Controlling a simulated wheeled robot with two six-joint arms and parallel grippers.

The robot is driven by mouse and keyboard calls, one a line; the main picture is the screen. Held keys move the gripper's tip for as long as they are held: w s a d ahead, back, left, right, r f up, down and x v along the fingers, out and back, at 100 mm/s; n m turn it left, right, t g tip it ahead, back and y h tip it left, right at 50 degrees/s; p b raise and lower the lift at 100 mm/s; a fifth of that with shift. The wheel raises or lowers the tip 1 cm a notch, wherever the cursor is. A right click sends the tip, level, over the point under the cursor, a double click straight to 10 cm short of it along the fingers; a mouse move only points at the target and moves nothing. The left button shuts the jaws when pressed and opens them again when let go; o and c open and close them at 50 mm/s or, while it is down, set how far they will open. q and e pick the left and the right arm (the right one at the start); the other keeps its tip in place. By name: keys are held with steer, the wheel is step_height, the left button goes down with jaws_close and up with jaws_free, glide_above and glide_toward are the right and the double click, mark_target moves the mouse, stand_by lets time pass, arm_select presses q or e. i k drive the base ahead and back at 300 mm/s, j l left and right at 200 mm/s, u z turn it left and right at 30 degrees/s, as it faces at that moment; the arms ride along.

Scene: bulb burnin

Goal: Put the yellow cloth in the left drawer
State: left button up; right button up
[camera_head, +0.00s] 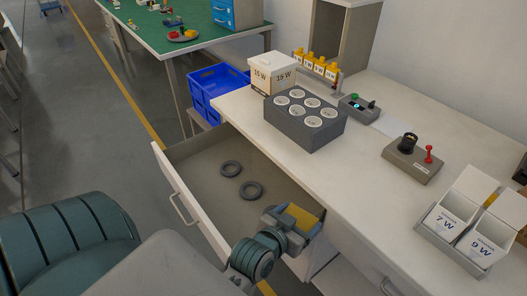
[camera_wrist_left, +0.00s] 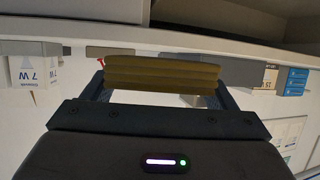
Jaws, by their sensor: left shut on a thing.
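My left gripper (camera_head: 297,222) is shut on the yellow cloth (camera_head: 302,215). It holds the cloth at the near right end of the open left drawer (camera_head: 183,205), beside the desk's front edge. From the picture I cannot tell how high the cloth is above the drawer floor. In the left wrist view the cloth (camera_wrist_left: 162,74) is a folded, layered block between the two fingers of the gripper (camera_wrist_left: 160,90). The drawer holds two dark grey rings (camera_head: 231,168) (camera_head: 252,190) on its floor. My right gripper is not in view.
The white desk top (camera_head: 345,185) carries a grey block with white round sockets (camera_head: 305,133), a 15 W box (camera_head: 272,73), a switch box (camera_head: 412,160) and a tray with 7 W and 9 W boxes (camera_head: 465,232). A blue crate (camera_head: 203,100) stands behind the drawer.

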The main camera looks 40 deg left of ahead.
mark_target(195, 165)
steer(key=k+j+z, duration=0.1)
steer(key=z, duration=0.35)
steer(key=k+j+z, duration=0.15)
steer(key=j+z, duration=0.15)
steer(key=z, duration=0.15)
steer(key=k+j+z, duration=0.1)
steer(key=z, duration=0.3)
steer(key=k+z, duration=0.2)
steer(key=z, duration=0.25)
steer(key=k+j+z, duration=0.15)
steer(key=z, duration=0.25)
steer(key=k+j+z, duration=0.25)
steer(key=z, duration=0.2)
steer(key=k+j+z, duration=0.1)
steer(key=z, duration=0.3)
steer(key=k+z, duration=0.4)
steer(key=k+j, duration=0.15)
steer(key=k, duration=0.6)
steer(key=k+j, duration=0.1)
steer(key=k, duration=0.65)
steer(key=k+j+u, duration=0.3)
steer(key=k+j, duration=0.25)
steer(key=k+j+u, duration=0.35)
steer(key=k+j, duration=0.25)
